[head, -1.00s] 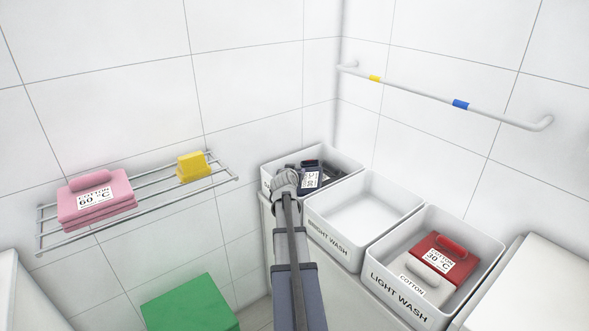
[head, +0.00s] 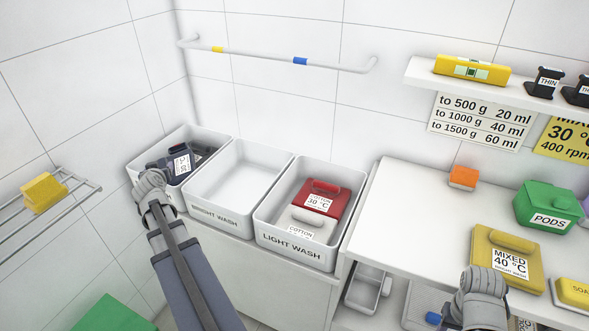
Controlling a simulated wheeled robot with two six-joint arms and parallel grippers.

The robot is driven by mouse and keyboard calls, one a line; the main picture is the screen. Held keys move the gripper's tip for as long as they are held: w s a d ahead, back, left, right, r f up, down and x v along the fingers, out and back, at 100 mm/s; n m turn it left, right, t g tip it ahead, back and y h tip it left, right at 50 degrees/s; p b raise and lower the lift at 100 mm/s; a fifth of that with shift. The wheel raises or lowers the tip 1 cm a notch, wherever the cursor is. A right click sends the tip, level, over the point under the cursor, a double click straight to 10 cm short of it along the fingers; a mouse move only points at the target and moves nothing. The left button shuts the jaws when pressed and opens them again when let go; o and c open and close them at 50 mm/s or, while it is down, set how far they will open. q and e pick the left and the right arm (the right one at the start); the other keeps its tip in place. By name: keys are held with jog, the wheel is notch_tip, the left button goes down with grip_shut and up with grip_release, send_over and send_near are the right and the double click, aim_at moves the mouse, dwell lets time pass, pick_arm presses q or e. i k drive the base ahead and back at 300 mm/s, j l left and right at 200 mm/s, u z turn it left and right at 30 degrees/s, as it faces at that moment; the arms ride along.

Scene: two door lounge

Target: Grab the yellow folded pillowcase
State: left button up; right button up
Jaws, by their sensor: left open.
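A mustard-yellow folded cloth (head: 481,262) with a rolled grip on top and a label "MIXED 40 °C" lies on the white counter at the right; it looks like the pillowcase. My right gripper (head: 484,278) is just in front of its near edge and overlaps it in the picture. I cannot tell whether they touch, or whether its jaws are open. My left gripper (head: 150,182) is open and empty at the left, before the bin of dark laundry.
The counter (head: 405,205) also bears a green PODS box (head: 546,208), an orange block (head: 463,178) and a yellow soap block (head: 573,292). A smaller yellow block (head: 44,192) lies on the wall rack. The middle bin (head: 238,182) is empty. A shelf (head: 420,73) hangs above the counter.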

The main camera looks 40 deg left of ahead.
aim_at(519, 260)
jog(key=k+l, duration=0.2)
jog(key=k, duration=0.25)
jog(key=k+l, duration=0.2)
jog(key=k, duration=0.3)
